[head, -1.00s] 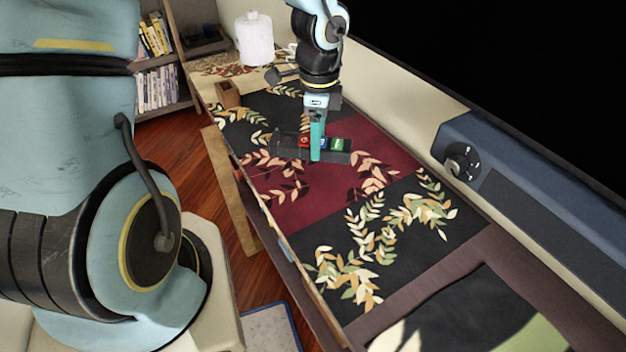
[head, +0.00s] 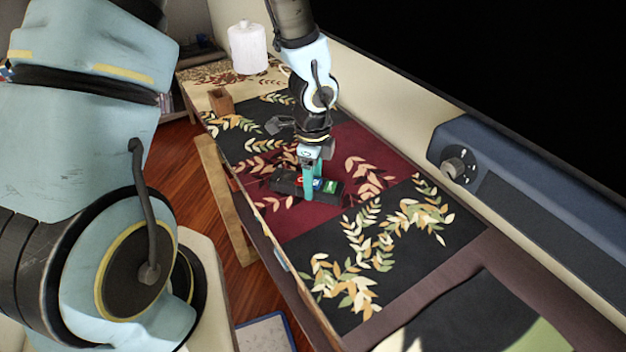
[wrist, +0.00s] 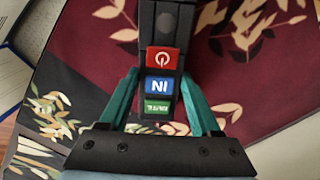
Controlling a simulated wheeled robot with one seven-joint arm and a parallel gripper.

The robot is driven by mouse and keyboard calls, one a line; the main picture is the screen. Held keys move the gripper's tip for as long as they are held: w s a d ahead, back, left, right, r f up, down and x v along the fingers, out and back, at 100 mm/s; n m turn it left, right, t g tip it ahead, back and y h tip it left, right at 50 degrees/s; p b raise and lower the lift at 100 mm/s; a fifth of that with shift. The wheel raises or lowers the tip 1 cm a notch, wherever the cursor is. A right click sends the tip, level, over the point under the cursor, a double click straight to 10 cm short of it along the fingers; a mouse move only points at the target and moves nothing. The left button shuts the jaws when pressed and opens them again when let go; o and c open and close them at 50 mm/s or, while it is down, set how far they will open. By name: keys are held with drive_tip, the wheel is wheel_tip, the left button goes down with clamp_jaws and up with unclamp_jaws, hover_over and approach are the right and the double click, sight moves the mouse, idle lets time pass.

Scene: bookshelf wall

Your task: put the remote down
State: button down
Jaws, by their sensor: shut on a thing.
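The remote (head: 285,185) is a dark bar with red, blue and green buttons. It lies level, low over the dark red part of the leaf-patterned cloth (head: 372,160); I cannot tell whether it touches the cloth. My gripper (head: 309,193) points down and is shut on the remote with its teal fingers. In the wrist view the remote (wrist: 160,60) runs lengthwise between the two fingers (wrist: 160,92), button side facing the camera.
A white paper roll (head: 247,48) and a wooden block (head: 220,102) stand farther back along the surface. A blue appliance with a knob (head: 460,172) runs along the right side. The patterned cloth in front of the remote is clear.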

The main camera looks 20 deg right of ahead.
drive_tip(key=shift+c, duration=0.5)
unclamp_jaws()
drive_tip(key=shift+f, duration=0.1)
wheel_tip(320, 180, up, 12)
drive_tip(key=p, duration=0.2)
drive_tip(key=w+a+r+n, duration=0.2)
drive_tip(key=a+r+n, duration=0.2)
drive_tip(key=a+n, duration=0.8)
drive_tip(key=w+a+r+n+t, duration=0.1)
drive_tip(key=w+a+r+n, duration=0.1)
drive_tip(key=a+n, duration=1)
drive_tip(key=shift+w+a+r+n+t, duration=0.2)
drive_tip(key=shift+a+r+n+t, duration=0.1)
drive_tip(key=shift+a+r, duration=0.6)
